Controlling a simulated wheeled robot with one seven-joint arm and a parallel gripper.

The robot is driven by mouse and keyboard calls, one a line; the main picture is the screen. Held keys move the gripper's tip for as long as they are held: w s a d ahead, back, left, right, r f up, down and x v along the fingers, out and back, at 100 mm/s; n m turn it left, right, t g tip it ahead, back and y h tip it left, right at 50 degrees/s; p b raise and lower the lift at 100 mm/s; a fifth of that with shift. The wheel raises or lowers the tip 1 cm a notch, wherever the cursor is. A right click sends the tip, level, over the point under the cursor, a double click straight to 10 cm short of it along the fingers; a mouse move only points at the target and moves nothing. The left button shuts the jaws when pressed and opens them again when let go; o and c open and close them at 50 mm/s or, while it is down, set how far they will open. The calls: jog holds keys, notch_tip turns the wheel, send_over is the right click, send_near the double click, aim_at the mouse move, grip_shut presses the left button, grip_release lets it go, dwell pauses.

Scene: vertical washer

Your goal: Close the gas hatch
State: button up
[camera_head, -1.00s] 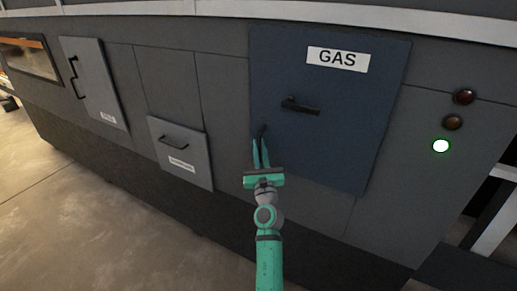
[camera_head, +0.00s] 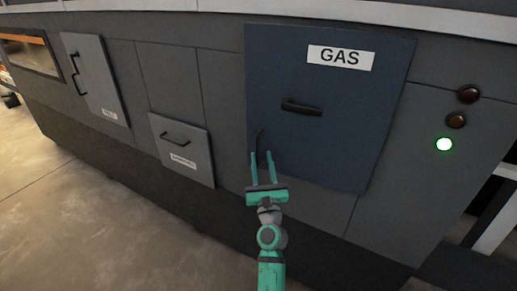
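The gas hatch (camera_head: 345,135) is a large dark blue panel labelled "GAS" on the front of the grey machine. It lies flat or nearly flat against the front; I cannot tell whether a small gap remains. Its black handle (camera_head: 302,107) sits near the left middle and points left. My green gripper (camera_head: 262,157) is below and left of the handle, in front of the hatch's lower left edge. Its two fingers point up and stand apart with nothing between them. A thin dark curved shape, perhaps a shadow, shows just above the fingertips.
Left of the hatch are a small grey hatch (camera_head: 181,140) and a tall grey hatch (camera_head: 97,80), both with black handles. Open floor (camera_head: 70,220) lies at the lower left.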

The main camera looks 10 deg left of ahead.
jog(key=shift+o, duration=0.4)
jog(key=s, duration=0.1)
jog(key=s+d+f, duration=0.1)
jog(key=s+d, duration=0.1)
jog(key=shift+s+d+f, duration=0.25)
jog(key=shift+s+f, duration=0.1)
jog(key=shift+f, duration=0.05)
jog(key=shift+s+a+f, duration=0.1)
jog(key=shift+s+a, duration=0.1)
jog(key=shift+a, duration=0.25)
jog(key=shift+c, duration=0.4)
jog(key=s+a+f, duration=0.4)
jog(key=s, duration=0.6)
jog(key=shift+s+a, duration=0.15)
jog(key=shift+s, duration=0.25)
jog(key=shift+f, duration=0.1)
jog(key=shift+c, duration=0.6)
